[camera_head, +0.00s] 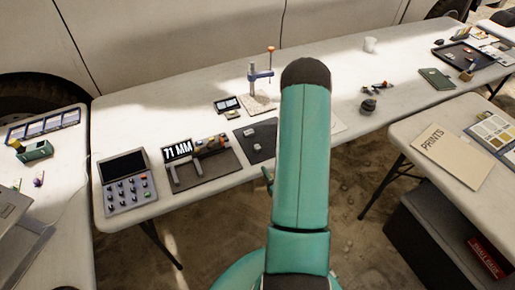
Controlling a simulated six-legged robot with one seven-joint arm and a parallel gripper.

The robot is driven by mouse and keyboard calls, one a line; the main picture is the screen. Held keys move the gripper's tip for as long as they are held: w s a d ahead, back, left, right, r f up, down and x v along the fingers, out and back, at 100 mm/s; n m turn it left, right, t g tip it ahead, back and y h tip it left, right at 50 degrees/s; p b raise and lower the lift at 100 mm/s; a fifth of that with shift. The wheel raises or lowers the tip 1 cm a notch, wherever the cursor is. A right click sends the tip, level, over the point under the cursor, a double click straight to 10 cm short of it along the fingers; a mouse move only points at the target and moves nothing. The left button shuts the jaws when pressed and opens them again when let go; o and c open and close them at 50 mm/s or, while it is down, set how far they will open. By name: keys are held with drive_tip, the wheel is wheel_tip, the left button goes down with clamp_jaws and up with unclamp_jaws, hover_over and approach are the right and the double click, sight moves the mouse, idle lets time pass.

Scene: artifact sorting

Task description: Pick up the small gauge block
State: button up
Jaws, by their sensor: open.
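My teal arm rises through the middle of the view and covers part of the long white table (130,108). My gripper cannot be made out; a small dark teal part shows at the arm's left edge, but I cannot tell what it is. A small pale grey block (248,131) lies on a dark mat (263,150) just left of my arm; it may be the small gauge block, but it is too small to be sure. Left of it, a caliper with a "71 MM" display (178,151) and several small coloured parts rest on another dark mat (212,172).
A control box with knobs (127,181) stands at the table's left. A stand with an orange top (252,80) is behind the mats. A dark round item (368,106) sits right of my arm. A right-hand table holds a "PRINTS" folder (451,155).

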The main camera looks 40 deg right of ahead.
sight(257, 145)
drive_tip(key=x, duration=1.3)
drive_tip(key=shift+w+d, duration=0.2)
clamp_jaws()
drive_tip(key=shift+r, duration=0.2)
